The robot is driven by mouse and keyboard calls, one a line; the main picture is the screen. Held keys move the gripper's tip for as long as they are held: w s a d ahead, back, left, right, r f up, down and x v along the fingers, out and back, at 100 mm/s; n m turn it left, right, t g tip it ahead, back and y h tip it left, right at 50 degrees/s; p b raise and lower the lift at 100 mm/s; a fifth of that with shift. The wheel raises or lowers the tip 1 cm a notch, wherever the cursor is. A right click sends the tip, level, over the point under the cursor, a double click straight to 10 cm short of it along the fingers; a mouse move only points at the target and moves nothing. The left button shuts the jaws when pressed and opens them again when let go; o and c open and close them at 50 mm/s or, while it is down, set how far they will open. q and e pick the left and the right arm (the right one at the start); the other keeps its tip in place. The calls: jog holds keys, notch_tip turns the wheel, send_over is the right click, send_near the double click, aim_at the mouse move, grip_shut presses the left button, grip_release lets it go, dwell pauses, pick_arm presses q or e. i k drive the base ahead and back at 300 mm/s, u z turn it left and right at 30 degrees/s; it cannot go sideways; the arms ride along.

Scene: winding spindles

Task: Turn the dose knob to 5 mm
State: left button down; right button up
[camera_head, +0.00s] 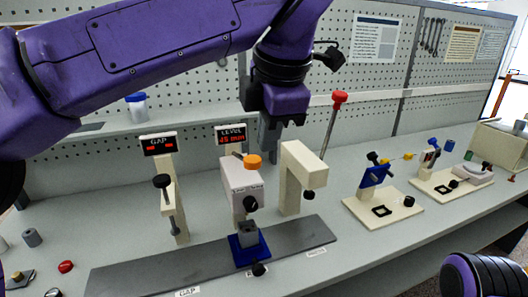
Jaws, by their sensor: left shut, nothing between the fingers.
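A pale dispenser box (240,185) stands at the middle of the grey rail. It has a black round knob (250,203) on its front face and an orange knob (252,162) on top; I cannot read which is the dose knob. A display marked LEVEL (231,136) behind it shows red digits in mm, too small to read surely. A blue holder with a grey block (248,240) sits below the black knob. My left gripper (267,146) points down, shut and empty, above and slightly right of the orange knob, apparently apart from it. My right gripper is out of view.
A GAP display post (158,145) stands left and a cream arch (300,175) right of the dispenser. A red-topped lever (339,97) rises behind the arch. Fixtures on cream plates (383,212) stand farther right. The rail (150,277) is bare at both ends.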

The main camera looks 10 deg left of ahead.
aim_at(250, 204)
jog(key=k, duration=1)
